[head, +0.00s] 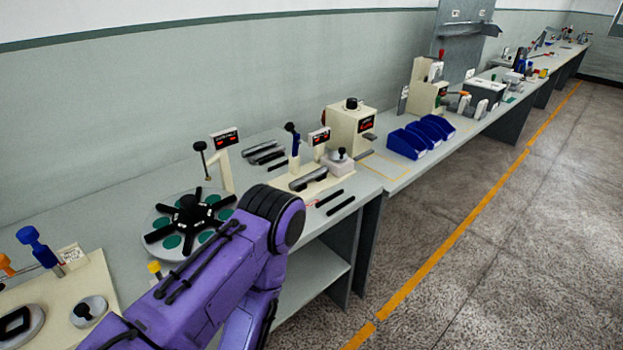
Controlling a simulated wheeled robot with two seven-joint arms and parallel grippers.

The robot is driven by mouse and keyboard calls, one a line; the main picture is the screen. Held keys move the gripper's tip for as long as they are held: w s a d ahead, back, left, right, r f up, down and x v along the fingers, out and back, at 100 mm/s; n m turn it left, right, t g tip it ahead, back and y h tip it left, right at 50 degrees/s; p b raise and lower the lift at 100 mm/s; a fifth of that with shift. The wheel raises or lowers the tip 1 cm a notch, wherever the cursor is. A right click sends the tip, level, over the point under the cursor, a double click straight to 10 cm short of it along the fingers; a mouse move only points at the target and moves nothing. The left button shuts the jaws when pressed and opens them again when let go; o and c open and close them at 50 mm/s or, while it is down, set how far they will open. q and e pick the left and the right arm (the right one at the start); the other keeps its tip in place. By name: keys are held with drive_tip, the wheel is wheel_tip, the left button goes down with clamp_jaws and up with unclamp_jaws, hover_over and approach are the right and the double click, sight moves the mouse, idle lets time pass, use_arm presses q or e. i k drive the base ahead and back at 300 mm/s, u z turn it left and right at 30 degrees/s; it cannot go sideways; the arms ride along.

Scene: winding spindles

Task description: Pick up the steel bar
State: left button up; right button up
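Several bar-like pieces lie on the grey workbench (110,205), and I cannot tell for sure which is the steel bar. Dark grey metal bars (264,151) lie side by side toward the wall. A grey metal bar (308,179) rests on a cream fixture in front of them. Two thin black bars (341,208) lie near the bench's front edge. My purple arm comes in from the lower left and bends in front of the bench, hiding part of its front. Neither gripper is in view.
A round plate (161,222) with a black spoked hub and green pads stands left of the bars. A cream box (350,130) with a red display and blue bins (407,143) stand farther right. Open floor (480,290) lies to the right.

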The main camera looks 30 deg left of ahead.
sight(313, 175)
drive_tip(key=z, duration=0.8)
drive_tip(key=i, duration=2)
drive_tip(key=u, duration=1.8)
